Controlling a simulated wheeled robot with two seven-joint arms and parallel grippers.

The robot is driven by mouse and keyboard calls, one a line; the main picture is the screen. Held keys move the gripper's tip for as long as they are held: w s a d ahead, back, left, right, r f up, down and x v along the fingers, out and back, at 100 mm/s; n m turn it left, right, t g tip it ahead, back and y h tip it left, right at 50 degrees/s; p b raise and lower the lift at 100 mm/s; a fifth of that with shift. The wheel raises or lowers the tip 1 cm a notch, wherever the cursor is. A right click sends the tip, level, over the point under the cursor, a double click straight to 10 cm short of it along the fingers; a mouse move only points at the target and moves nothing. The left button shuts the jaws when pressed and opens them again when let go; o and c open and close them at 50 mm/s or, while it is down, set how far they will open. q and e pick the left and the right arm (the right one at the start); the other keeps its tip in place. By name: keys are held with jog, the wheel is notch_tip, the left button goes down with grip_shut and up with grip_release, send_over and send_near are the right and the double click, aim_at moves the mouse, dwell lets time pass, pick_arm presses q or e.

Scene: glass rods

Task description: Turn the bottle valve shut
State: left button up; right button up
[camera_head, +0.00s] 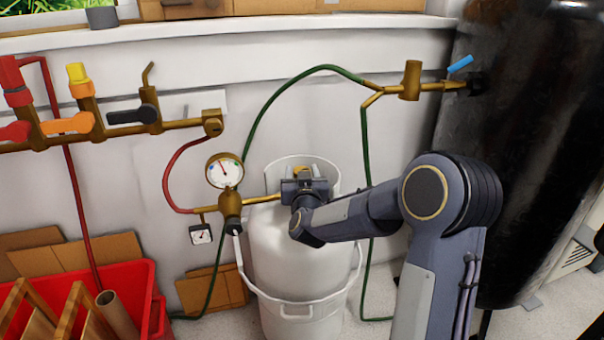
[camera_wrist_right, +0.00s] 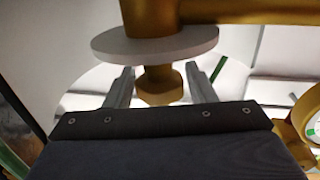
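The white gas bottle (camera_head: 285,250) stands on the floor at the middle of the head view, with a raised white collar at its top. My right gripper (camera_head: 304,184) is over its top and hides most of the brass valve (camera_head: 300,170). In the right wrist view the brass valve body (camera_wrist_right: 150,14) is above a flat grey disc (camera_wrist_right: 155,44), with a brass nut (camera_wrist_right: 158,85) below it. The right gripper's two fingers (camera_wrist_right: 161,72) are apart, one on each side of the nut, with visible gaps. Whether the fingertips touch the disc I cannot tell. My left gripper is out of view.
A brass pipe with a pressure gauge (camera_head: 224,170) runs left from the valve. Red and green hoses hang nearby. Brass manifold taps (camera_head: 148,113) are at left, a red crate (camera_head: 140,290) at lower left, and a large black tank (camera_head: 520,140) at right.

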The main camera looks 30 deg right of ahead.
jog(key=shift+o, duration=1.4)
jog(key=shift+p+v, duration=0.6)
jog(key=shift+v, duration=3.35)
jog(key=s+a+n+g+y, duration=0.3)
jog(key=s+a+y, duration=0.5)
jog(key=s+y, duration=0.15)
jog(key=s+a+f+g+y, duration=0.1)
jog(key=s+a+f+g, duration=0.15)
jog(key=s, duration=0.45)
jog(key=s+a+f+g, duration=0.1)
jog(key=s+g, duration=0.2)
jog(key=s, duration=0.4)
jog(key=s+a+f+g+y, duration=0.1)
jog(key=s+a+g, duration=0.1)
jog(key=s, duration=0.5)
notch_tip(320, 180, up, 30)
jog(key=p, duration=3)
jog(key=shift+w+d+n+p, duration=0.2)
jog(key=shift+n+p, duration=0.1)
jog(key=shift+p, duration=0.05)
